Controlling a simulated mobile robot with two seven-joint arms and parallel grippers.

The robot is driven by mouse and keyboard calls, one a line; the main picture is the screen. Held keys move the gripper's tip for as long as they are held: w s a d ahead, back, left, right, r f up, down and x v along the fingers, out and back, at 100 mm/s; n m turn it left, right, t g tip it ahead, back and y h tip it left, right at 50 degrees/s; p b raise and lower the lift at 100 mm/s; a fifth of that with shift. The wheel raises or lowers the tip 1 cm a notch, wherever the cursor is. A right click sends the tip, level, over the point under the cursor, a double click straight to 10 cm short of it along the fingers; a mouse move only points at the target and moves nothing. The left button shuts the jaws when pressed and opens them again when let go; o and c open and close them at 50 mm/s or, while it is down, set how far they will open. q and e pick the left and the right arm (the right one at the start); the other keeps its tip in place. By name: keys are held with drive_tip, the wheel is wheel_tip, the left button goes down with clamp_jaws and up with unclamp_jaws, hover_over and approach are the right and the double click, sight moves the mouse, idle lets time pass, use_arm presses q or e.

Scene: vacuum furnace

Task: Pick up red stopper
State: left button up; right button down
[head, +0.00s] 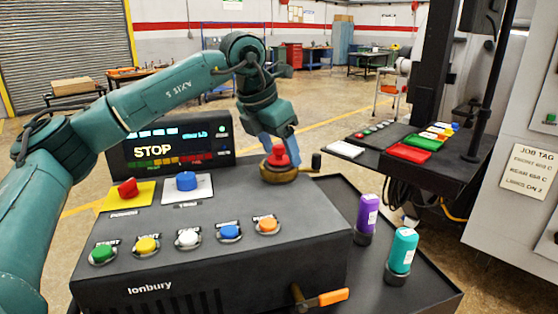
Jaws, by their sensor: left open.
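The red stopper (278,157) sits on a round brass-coloured seat (277,175) at the back right of the black console's top. My left gripper (279,148) comes down from above, with its blue-grey fingers open at the stopper's upper part. The fingers seem to be on either side of it; contact cannot be made out. The stopper is upright and its top is partly hidden by the gripper. My right gripper is not in view.
The console (215,255) carries a red button (127,187) on yellow, a blue button (186,181) on white and a row of coloured buttons. An orange-handled lever (333,297) juts from its front. Purple (367,212) and teal (402,250) bottles stand right.

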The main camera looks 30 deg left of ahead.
use_arm(q)
drive_tip(key=shift+c, duration=0.3)
drive_tip(key=c, duration=1.1)
